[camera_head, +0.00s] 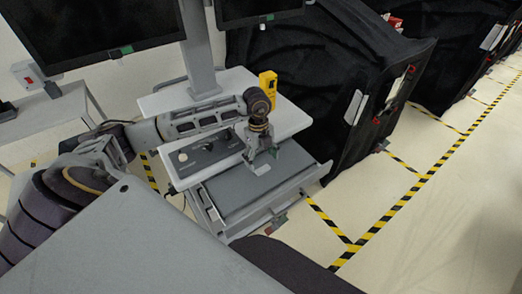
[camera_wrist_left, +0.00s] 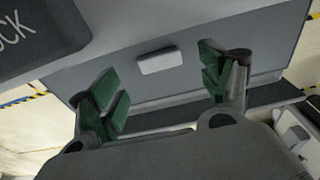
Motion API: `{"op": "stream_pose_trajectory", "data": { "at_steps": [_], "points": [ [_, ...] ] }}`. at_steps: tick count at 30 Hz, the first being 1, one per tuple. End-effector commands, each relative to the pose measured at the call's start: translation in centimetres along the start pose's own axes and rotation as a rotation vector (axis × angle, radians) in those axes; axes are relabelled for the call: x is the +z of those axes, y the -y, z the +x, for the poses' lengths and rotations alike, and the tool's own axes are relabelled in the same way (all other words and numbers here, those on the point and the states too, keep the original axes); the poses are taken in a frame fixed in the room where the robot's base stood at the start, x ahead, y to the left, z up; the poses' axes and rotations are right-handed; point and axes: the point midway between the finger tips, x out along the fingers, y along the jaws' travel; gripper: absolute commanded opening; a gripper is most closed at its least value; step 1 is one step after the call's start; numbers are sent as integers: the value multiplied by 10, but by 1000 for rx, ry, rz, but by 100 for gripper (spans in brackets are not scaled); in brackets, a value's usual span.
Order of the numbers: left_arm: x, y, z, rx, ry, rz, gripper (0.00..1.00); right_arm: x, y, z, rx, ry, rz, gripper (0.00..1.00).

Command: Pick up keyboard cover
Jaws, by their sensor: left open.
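The keyboard cover (camera_head: 235,190) looks like a flat grey panel lying in the pulled-out tray of the cart, below the white shelf. In the left wrist view the grey cover (camera_wrist_left: 190,85) fills the middle, with a small pale rectangular tab (camera_wrist_left: 159,60) on it. My left gripper (camera_head: 262,162) is over the back part of the cover. Its green-padded fingers (camera_wrist_left: 160,78) are spread wide, one on each side of the tab in that view, with nothing between them. I cannot tell whether they touch the cover. My right gripper is not in view.
The white cart shelf (camera_head: 290,119) lies close behind and beside my left wrist and carries a yellow device (camera_head: 268,84). A grey post (camera_head: 200,50) with monitors rises behind. Black-covered carts (camera_head: 310,70) stand to the right. The floor (camera_head: 440,225) at right is clear, with striped tape.

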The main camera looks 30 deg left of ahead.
Motion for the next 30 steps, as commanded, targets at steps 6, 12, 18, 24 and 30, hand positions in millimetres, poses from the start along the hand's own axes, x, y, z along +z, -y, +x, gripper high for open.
{"op": "stream_pose_trajectory", "data": {
  "at_steps": [6,12,18,24,30],
  "points": [
    [-1,0,26,2,-1,1,79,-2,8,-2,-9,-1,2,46],
    [0,0,39,1,0,1,79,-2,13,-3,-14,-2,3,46],
    [0,0,43,0,0,1,79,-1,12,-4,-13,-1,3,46],
    [0,0,43,0,0,1,79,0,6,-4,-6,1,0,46],
    [0,0,43,0,0,1,54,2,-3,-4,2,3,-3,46]
  ]
}}
